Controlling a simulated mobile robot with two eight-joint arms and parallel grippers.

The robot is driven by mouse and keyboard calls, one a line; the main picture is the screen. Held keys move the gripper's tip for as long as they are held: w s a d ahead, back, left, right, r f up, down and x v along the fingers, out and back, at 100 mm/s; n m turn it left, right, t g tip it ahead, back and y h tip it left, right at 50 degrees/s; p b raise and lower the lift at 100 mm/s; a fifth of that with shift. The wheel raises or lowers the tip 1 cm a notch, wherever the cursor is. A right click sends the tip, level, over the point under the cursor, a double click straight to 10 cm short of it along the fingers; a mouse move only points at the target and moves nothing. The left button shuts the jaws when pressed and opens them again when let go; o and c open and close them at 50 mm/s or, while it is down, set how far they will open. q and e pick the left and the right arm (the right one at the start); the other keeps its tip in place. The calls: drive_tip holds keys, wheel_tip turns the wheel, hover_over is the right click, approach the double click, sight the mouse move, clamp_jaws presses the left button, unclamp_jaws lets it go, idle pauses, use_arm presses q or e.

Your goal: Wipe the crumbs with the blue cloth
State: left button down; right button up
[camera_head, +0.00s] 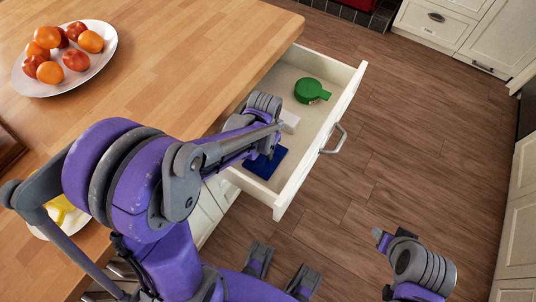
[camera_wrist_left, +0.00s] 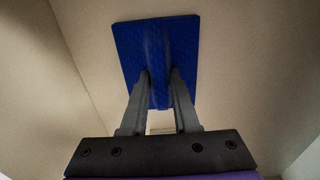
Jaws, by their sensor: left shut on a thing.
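The blue cloth (camera_head: 265,163) lies at the near end of the open drawer. In the left wrist view the cloth (camera_wrist_left: 128,42) is a dark blue rectangle against the pale drawer floor. My left gripper (camera_wrist_left: 160,82) is down in the drawer, shut on the cloth, with a raised fold between its two fingers. In the head view my left forearm and wrist hide most of this gripper. I can make out no crumbs in either view.
The open drawer (camera_head: 335,113) also holds a green round object (camera_head: 311,91) and a white block (camera_head: 290,121). The wooden island top (camera_head: 190,50) carries a white plate (camera_head: 32,88) of red and orange fruit. Another plate with something yellow (camera_head: 62,207) is partly behind my arm.

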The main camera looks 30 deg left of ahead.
use_arm(q)
drive_tip(key=shift+r+p, duration=1.6)
drive_tip(key=shift+r, duration=0.85)
drive_tip(key=shift+r, duration=0.1)
